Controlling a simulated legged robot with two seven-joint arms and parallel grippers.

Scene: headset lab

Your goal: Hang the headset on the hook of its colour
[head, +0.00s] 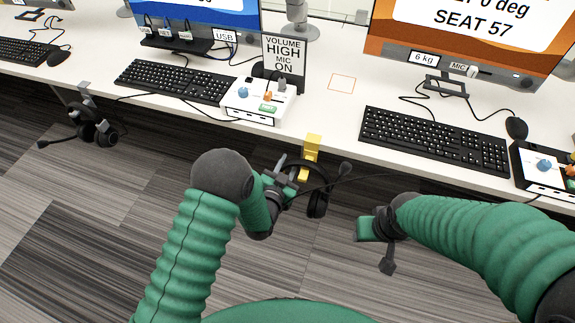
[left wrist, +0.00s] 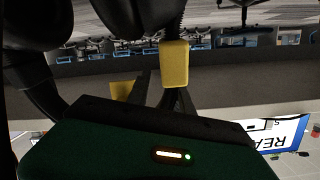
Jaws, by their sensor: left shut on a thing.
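The black headset (head: 317,204) is at the front edge of the desk in the head view, its mic boom reaching right. My left gripper (head: 284,186) is shut on its band, on the left side. The yellow hook (head: 312,143) is fixed to the desk edge just above the headset. The band is close to the hook's lower part; I cannot tell whether they touch. In the left wrist view, black headset parts (left wrist: 120,18) fill the top, near two yellow pieces (left wrist: 174,64). My right gripper (head: 380,243) hangs low to the right, apart from the headset; its jaws are unclear.
Another black headset (head: 92,128) hangs from a grey hook (head: 85,90) at far left. The white desk (head: 325,115) carries keyboards (head: 430,138), monitors, a white control box (head: 258,102) and a volume sign (head: 284,60). Striped carpet lies below, clear between the arms.

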